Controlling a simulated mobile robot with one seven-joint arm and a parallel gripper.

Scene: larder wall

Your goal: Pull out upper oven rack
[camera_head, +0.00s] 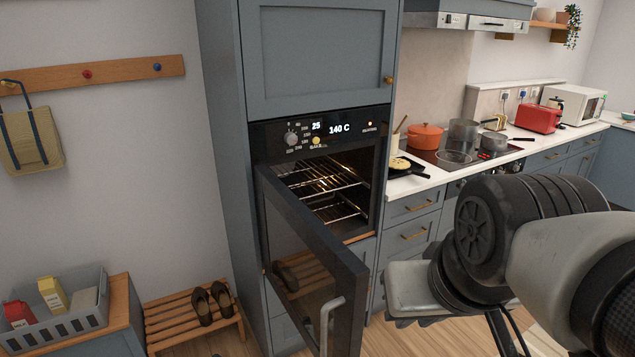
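The built-in oven (372,202) stands in a tall blue-grey cabinet, lit inside. Its dark glass door (345,262) is swung open on left-side hinges, with a pale handle (330,322) near its free edge. The upper oven rack (325,180), a wire shelf, sits inside the cavity. A second, lower rack (340,212) is below it; the door hides part of both. The end of my arm, my gripper (408,290), is outside the oven, to the right of the door and apart from the racks. Its fingers cannot be made out.
The open door juts into the room in front of the cavity's left side. A counter (425,180) with a pan (405,167) and an orange pot (425,136) runs to the right. A shoe rack (190,322) and a grey crate (60,328) stand at lower left.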

